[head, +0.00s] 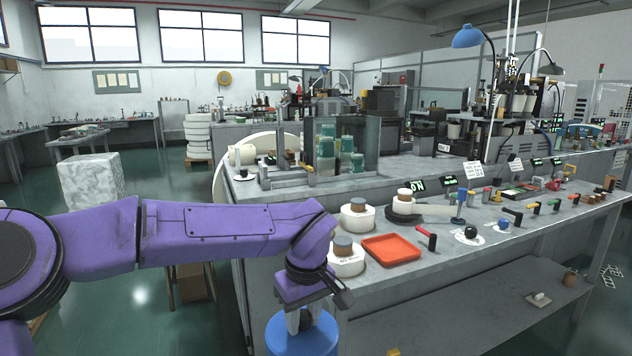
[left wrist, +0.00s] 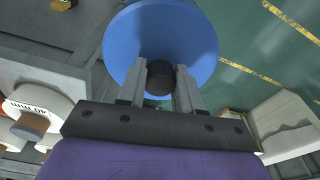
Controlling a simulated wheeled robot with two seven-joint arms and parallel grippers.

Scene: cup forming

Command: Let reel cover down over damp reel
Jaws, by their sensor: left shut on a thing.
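My left gripper (head: 300,318) hangs at the end of the purple arm, low in front of the workbench's near left corner. It is shut on the dark knob (left wrist: 160,79) of a round blue cover, which I take to be the reel cover (head: 285,343). In the left wrist view the blue cover (left wrist: 124,40) spreads beyond the two fingers (left wrist: 160,88). The head view cuts off its lower part. I cannot make out a damp reel under the cover; whatever is beneath it is hidden. My right gripper is not in view.
The grey workbench (head: 440,258) is close to the right of the arm. White reels with brown cores (head: 345,262) and a red tray (head: 391,249) sit near its edge. A lower shelf (head: 470,311) runs beneath.

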